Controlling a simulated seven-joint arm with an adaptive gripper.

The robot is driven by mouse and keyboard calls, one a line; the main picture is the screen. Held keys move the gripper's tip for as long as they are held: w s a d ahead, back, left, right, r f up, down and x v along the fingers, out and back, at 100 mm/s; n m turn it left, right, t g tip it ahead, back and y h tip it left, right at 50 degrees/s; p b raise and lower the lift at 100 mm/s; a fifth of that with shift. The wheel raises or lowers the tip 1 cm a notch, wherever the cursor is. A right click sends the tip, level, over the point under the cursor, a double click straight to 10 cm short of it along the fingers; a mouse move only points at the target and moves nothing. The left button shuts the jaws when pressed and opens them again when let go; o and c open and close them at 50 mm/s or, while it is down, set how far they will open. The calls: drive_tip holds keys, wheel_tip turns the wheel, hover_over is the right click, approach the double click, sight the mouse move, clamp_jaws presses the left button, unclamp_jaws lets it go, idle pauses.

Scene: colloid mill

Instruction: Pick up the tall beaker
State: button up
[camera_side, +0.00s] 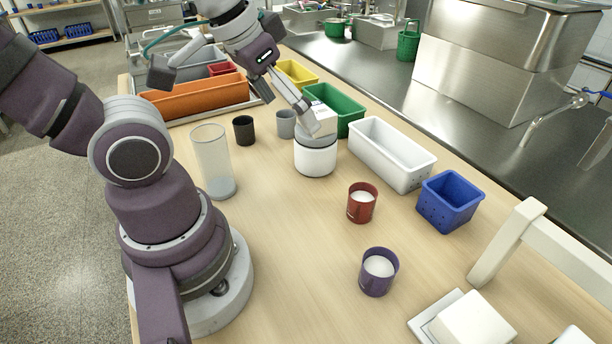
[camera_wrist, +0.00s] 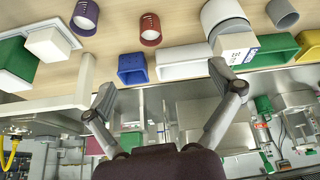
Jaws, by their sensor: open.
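The tall beaker (camera_side: 211,158) is a clear, upright glass cylinder on the wooden table, close to the right of my arm's base in the side view. I cannot make it out in the wrist view. My gripper (camera_side: 286,108) is open, to the right of and higher than the beaker in the side view, and apart from it. Its fingers also spread wide in the wrist view (camera_wrist: 160,80), with nothing seen between them. One finger shows close to a small white box at the white cylinder; I cannot tell whether they touch.
A black cup (camera_side: 244,131) and grey cup (camera_side: 285,124) stand right of the beaker. Red (camera_side: 361,204) and purple (camera_side: 378,272) cups stand nearer.

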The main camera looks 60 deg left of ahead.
drive_tip(key=s+a+n+g, duration=0.1)
drive_tip(key=a+n+g, duration=0.2)
drive_tip(key=a+n, duration=0.5)
drive_tip(key=n+g, duration=0.2)
drive_tip(key=n, duration=0.6)
hover_over(210, 145)
drive_tip(key=w+a, duration=0.1)
drive_tip(key=a, duration=0.1)
wheel_tip(210, 145, down, 2)
drive_tip(key=f, duration=1)
drive_tip(key=shift+s+a+f, duration=0.25)
drive_tip(key=shift+s+a, duration=0.05)
drive_tip(key=shift+a, duration=0.1)
drive_tip(key=c, duration=1.3)
drive_tip(key=shift+o, duration=0.2)
drive_tip(key=shift+r, duration=0.1)
